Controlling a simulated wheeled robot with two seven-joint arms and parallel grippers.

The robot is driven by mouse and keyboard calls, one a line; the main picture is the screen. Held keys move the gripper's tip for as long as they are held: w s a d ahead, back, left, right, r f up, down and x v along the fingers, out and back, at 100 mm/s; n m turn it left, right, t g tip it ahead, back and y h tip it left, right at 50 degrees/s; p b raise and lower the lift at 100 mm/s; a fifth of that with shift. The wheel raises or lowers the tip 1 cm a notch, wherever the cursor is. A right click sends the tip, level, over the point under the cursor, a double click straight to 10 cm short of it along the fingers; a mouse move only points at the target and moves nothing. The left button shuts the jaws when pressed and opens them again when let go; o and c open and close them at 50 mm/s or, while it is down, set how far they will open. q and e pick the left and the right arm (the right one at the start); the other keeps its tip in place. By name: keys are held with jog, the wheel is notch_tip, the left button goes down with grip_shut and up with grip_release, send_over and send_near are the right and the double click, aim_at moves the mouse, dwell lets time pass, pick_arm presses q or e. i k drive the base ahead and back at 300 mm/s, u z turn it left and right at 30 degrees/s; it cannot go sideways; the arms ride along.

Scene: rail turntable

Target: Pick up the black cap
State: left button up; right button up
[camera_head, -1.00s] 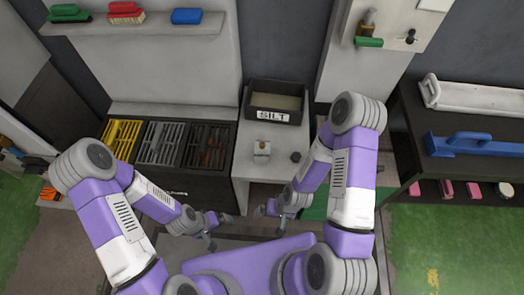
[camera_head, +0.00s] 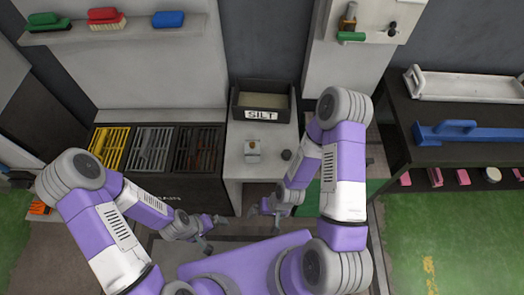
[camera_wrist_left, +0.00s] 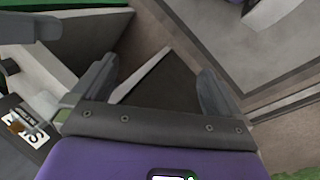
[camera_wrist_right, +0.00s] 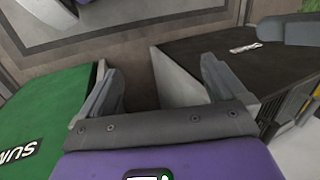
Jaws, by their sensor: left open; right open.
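The small black cap (camera_head: 286,155) sits on the light grey counter (camera_head: 236,166), to the right of a small pale container (camera_head: 252,148). My left gripper (camera_head: 214,233) is in front of and below the counter, left of the cap; it is open and empty, with spread fingers in the left wrist view (camera_wrist_left: 160,85). My right gripper (camera_head: 265,214) is in front of the counter, closer to the cap but apart from it; it is open and empty, with spread fingers in the right wrist view (camera_wrist_right: 160,90). The cap cannot be made out in the wrist views.
A black bin labelled SILT (camera_head: 261,100) stands at the back of the counter. Yellow, grey and dark slatted racks (camera_head: 152,146) lie to the left. A shelf (camera_head: 110,32) holds brushes. A dark bench (camera_head: 462,152) with a white tray and blue tool stands right.

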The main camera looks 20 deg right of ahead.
aim_at(287, 155)
jog(key=k, duration=0.5)
jog(key=z, duration=1.2)
jog(key=i, duration=0.65)
jog(key=u, duration=1.15)
